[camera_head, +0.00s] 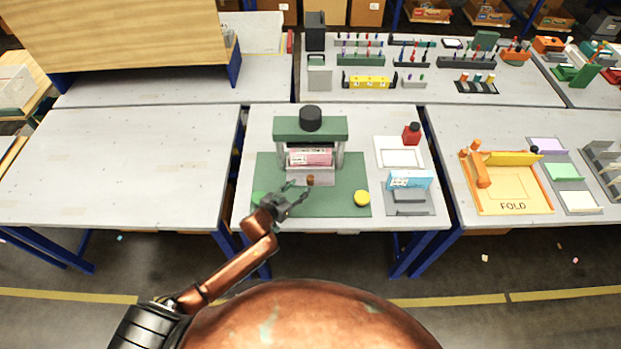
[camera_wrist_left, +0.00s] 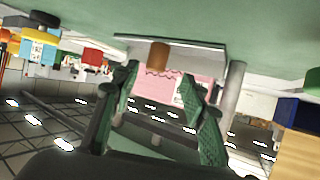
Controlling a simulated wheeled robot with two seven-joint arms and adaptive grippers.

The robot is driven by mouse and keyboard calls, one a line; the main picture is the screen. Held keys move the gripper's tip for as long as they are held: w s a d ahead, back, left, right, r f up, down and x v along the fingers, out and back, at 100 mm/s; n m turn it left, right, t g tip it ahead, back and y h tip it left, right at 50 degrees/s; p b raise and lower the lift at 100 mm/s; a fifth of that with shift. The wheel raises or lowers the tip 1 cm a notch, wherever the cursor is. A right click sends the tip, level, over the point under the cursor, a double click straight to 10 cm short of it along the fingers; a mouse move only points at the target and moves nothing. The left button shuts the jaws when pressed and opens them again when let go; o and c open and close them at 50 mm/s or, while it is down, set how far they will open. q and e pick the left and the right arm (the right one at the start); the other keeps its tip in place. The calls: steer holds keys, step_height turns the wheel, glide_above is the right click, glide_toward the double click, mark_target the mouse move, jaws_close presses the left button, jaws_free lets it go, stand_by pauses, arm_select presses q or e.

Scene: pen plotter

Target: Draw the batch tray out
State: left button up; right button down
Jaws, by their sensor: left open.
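The batch tray (camera_head: 310,176) is a grey tray front with a brown knob (camera_head: 310,181), under the green press head of the machine. Pink sheets (camera_head: 310,157) show above it, between the grey posts. My left gripper (camera_head: 296,190) is open, just in front and to the left of the knob. In the left wrist view, my left gripper (camera_wrist_left: 158,82) has its two fingers spread, with the knob (camera_wrist_left: 158,55) in line between the tips. Contact with the knob cannot be told. The tray's inside is mostly hidden. My right gripper is not in view.
The machine stands on a green base (camera_head: 335,205) with a yellow button (camera_head: 362,198) at the right. A blue and white box (camera_head: 410,180), a white tray (camera_head: 402,158) and a red bottle (camera_head: 411,134) stand to the right.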

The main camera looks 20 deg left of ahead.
mark_target(308, 180)
arm_select(q)
steer(key=shift+w+d+h, duration=0.3)
steer(key=shift+w+d, duration=0.1)
steer(key=shift+w, duration=0.45)
steer(key=b+x, duration=0.1)
steer(key=x, duration=0.5)
steer(key=shift+w+d+f, duration=0.1)
steer(key=shift+w, duration=0.3)
jaws_close()
